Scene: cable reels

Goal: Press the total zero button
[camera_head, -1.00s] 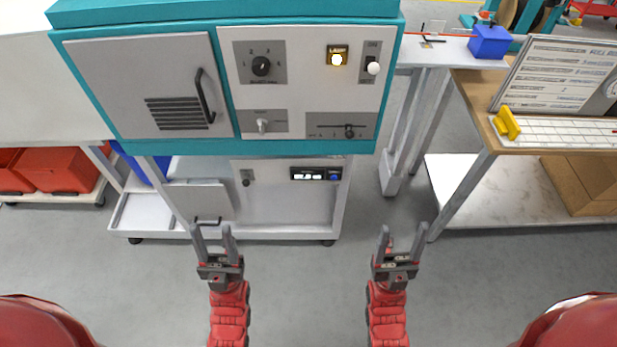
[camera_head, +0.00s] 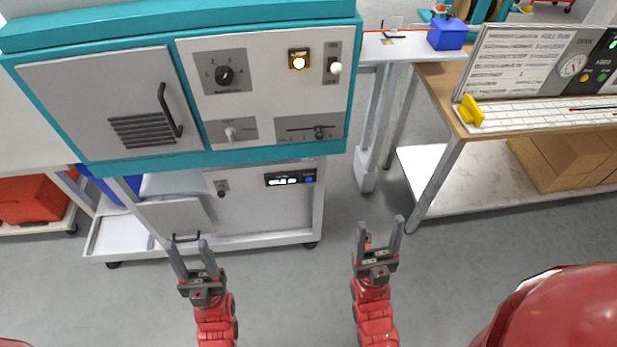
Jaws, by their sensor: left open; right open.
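A small black counter unit (camera_head: 283,179) with a lit white display sits on the lower front of the machine. A small blue round button (camera_head: 309,180) is at its right end, under a tiny blue label too small to read. My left gripper (camera_head: 188,246) is open and empty, in front of the lower cabinet and left of the counter. My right gripper (camera_head: 380,229) is open and empty, over the floor to the right of and below the counter. Neither gripper touches the counter or button.
The teal machine (camera_head: 105,165) carries a rotary knob (camera_head: 224,75), a lit yellow lamp (camera_head: 299,62), a white toggle (camera_head: 335,67) and a slider (camera_head: 319,132). A wooden desk (camera_head: 438,91) with a panel and gauge (camera_head: 572,66) stands right. Grey floor lies clear in front.

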